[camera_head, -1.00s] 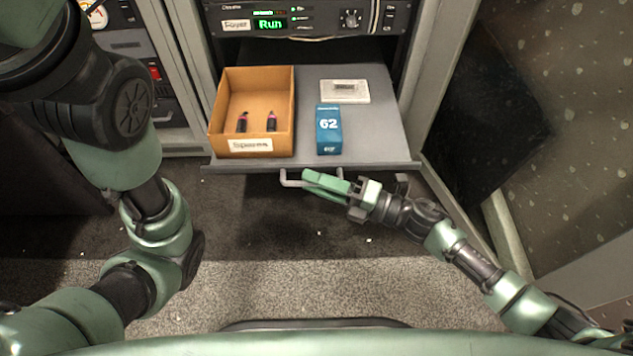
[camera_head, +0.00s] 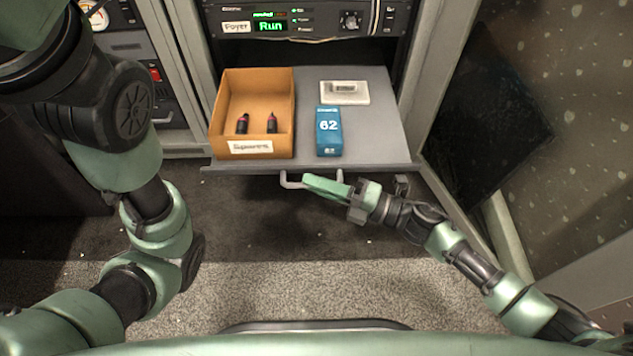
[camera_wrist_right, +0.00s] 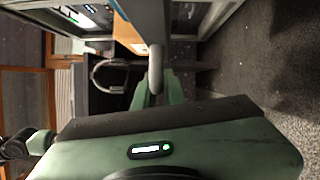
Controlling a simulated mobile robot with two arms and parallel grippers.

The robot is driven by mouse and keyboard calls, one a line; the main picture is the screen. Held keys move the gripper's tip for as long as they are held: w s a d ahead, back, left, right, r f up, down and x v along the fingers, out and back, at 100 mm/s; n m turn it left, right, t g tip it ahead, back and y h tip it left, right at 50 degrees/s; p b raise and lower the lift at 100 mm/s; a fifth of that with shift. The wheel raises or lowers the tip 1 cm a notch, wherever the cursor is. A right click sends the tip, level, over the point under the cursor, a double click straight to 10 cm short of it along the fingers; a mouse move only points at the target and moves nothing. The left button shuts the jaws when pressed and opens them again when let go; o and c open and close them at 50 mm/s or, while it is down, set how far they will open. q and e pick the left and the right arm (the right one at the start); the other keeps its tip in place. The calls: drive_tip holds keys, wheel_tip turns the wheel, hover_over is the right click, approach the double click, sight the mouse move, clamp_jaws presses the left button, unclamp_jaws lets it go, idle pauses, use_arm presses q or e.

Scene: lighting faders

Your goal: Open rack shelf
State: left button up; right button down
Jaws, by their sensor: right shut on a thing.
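The grey rack shelf (camera_head: 385,135) is slid out of the rack toward me. It carries a cardboard box, a blue box and a small pale block. Its handle (camera_head: 288,182) is a grey bar below the front edge. My right gripper (camera_head: 322,184) is at the handle and shut on it. In the right wrist view, the green fingers of my right gripper (camera_wrist_right: 157,90) close around the grey handle bar (camera_wrist_right: 154,68). My left arm comes in at the left, but its gripper is outside the picture.
The cardboard box (camera_head: 252,150) labelled Spares holds two dark pens. The blue box (camera_head: 328,130) marked 62 stands to its right, with the pale block (camera_head: 343,92) behind. A rack unit (camera_head: 300,22) reading Run sits above. A dark panel (camera_head: 490,130) is at right. Carpet lies below.

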sight(316, 161)
idle(0.8)
drive_tip(key=w+b, duration=0.1)
drive_tip(key=w, duration=0.4)
drive_tip(key=shift+w+f, duration=0.1)
drive_tip(key=shift+w, duration=0.55)
drive_tip(key=c, duration=1.5)
unclamp_jaws()
